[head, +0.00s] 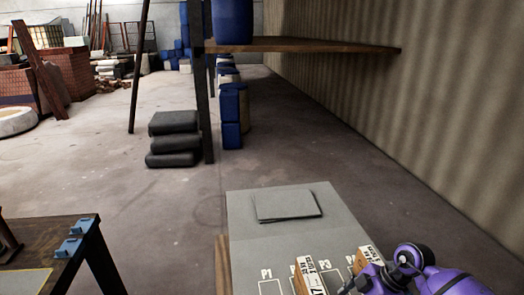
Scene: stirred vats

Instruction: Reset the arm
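My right arm, purple with dark joints, comes in at the bottom right corner. Its gripper (368,282) is low over the near edge of a grey board (290,232), between two small orange-and-white boxes. One box (310,278) stands to its left, and the other box (369,257) is just behind it, partly covered by it. I cannot tell whether the fingers touch a box or whether they are open. My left gripper is not in view.
A dark table (60,238) with blue clips stands at the left. A post-and-shelf rack (310,46) with a blue drum rises behind. Open floor lies between.

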